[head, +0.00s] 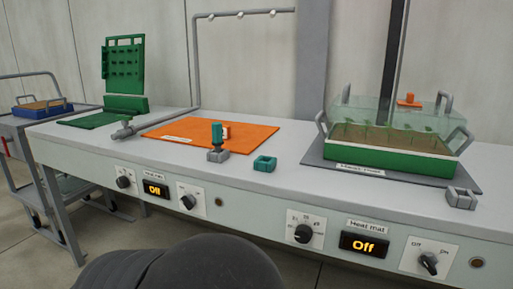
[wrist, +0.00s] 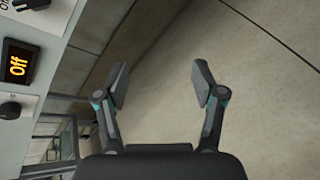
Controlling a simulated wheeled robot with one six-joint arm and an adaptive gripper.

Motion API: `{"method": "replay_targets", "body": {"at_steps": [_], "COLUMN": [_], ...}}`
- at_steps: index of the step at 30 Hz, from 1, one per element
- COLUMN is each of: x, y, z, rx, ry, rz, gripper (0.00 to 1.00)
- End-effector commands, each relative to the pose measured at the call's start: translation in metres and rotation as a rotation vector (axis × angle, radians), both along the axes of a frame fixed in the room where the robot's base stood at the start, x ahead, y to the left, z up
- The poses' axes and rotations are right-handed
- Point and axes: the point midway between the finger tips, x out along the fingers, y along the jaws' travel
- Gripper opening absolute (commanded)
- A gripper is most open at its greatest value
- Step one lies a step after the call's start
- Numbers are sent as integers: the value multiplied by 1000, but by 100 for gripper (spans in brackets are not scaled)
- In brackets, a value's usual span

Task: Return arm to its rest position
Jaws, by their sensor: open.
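My gripper (wrist: 162,85) is open and empty in the wrist view, its two fingers spread wide apart. It hangs over bare concrete floor, with the front panel of the bench (wrist: 50,75) at the left of that view. In the head view a dark rounded part of my arm (head: 180,268) fills the bottom centre, in front of the bench. The fingers do not show in the head view.
A cart (head: 22,145) stands left. Two displays read Off.

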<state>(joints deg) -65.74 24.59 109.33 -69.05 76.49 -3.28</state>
Motion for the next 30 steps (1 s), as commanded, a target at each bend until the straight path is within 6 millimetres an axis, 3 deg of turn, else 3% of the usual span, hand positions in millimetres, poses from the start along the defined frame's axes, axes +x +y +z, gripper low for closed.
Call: {"method": "replay_targets", "body": {"at_steps": [6,12,20,30], "x": [-32,-61,-95,-130], "y": [-86,-153,-217,-285], "z": [-17,-13,6,41], "rx": [264,555,938,1394], "ry": [228,343,371,234], "rz": [-266,-530,-833,-1122], "gripper": [69,69,69,69]}}
